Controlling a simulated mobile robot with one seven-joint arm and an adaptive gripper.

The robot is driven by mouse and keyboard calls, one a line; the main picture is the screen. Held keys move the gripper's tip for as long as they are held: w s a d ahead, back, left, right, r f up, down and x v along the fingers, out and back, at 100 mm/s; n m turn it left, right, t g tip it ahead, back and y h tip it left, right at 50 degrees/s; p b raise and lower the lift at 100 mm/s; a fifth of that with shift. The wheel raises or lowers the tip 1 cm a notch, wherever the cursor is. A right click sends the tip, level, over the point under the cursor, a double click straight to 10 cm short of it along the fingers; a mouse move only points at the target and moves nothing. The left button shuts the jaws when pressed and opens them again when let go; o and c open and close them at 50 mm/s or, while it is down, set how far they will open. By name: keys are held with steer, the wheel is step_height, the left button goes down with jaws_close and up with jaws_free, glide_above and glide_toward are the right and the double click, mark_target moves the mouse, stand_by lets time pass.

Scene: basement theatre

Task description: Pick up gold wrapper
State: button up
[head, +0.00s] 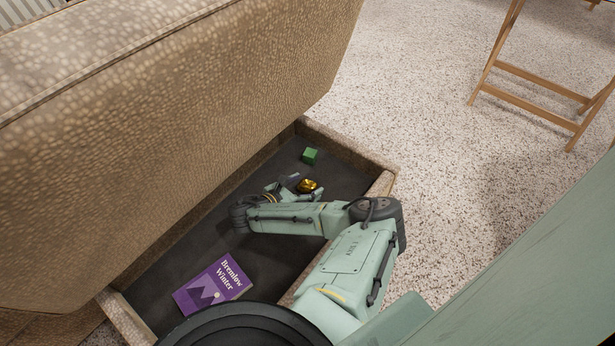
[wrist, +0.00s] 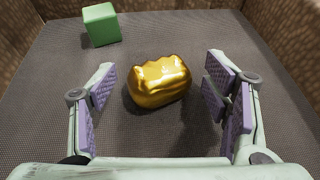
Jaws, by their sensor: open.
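The gold wrapper (head: 307,186) is a small, shiny, crumpled lump lying on the dark floor of an open drawer. In the wrist view the gold wrapper (wrist: 159,82) is near the middle, between and slightly beyond my finger pads. My gripper (head: 289,182) is inside the drawer, just left of the wrapper in the head view. In the wrist view my gripper (wrist: 158,92) is open, with purple pads on both sides of the wrapper and visible gaps to it. Nothing is held.
A green cube (head: 310,155) lies beyond the wrapper, also in the wrist view (wrist: 101,25). A purple book (head: 213,286) lies at the drawer's near end. The patterned drawer walls (head: 345,146) and sofa (head: 170,130) border the space. A wooden folding stand (head: 540,95) stands on the carpet.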

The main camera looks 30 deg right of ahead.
steer(key=shift+c, duration=0.5)
steer(key=c, duration=0.6)
